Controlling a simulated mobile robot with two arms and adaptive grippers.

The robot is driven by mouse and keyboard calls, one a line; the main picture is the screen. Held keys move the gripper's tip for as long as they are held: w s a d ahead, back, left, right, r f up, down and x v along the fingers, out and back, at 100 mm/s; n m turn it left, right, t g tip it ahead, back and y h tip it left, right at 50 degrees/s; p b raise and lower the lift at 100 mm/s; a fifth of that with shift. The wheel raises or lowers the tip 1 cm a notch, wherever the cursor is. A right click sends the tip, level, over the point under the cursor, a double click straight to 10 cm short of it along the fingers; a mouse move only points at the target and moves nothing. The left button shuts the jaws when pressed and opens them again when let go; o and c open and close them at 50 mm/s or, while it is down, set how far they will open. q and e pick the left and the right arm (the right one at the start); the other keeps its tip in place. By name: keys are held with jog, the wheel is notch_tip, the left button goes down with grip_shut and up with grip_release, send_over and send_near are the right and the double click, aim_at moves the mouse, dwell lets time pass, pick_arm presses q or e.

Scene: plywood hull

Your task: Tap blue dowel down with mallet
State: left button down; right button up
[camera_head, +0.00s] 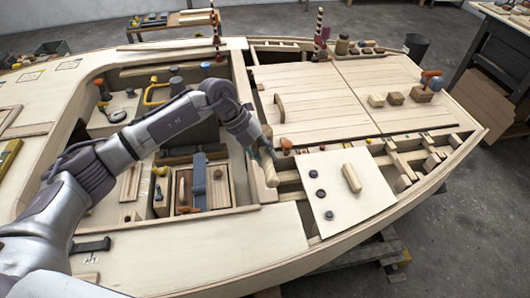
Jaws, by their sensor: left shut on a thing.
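My left gripper (264,152) reaches in from the left and points down over the inner edge of the hull opening. It is shut on a pale wooden rounded piece (271,175) that looks like part of the mallet; the fingers hide some of it. I cannot pick out the blue dowel for sure. A small blue-topped peg (205,66) stands upright at the far side, beyond my arm and apart from the gripper. My right gripper is not in view.
A pale panel (375,197) with black knobs and a wooden handle lies right of the gripper. A long blue tool (199,182) lies in the open compartment at left. Slatted deck boards (310,105) lie behind. Open cross-framing (412,158) fills the right side.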

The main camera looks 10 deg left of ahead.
pick_arm(q)
jog(key=shift+f+b, duration=0.4)
jog(key=shift+f, duration=0.5)
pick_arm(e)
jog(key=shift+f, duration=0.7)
pick_arm(q)
jog(key=shift+r+p, duration=0.15)
jog(key=shift+p, duration=0.15)
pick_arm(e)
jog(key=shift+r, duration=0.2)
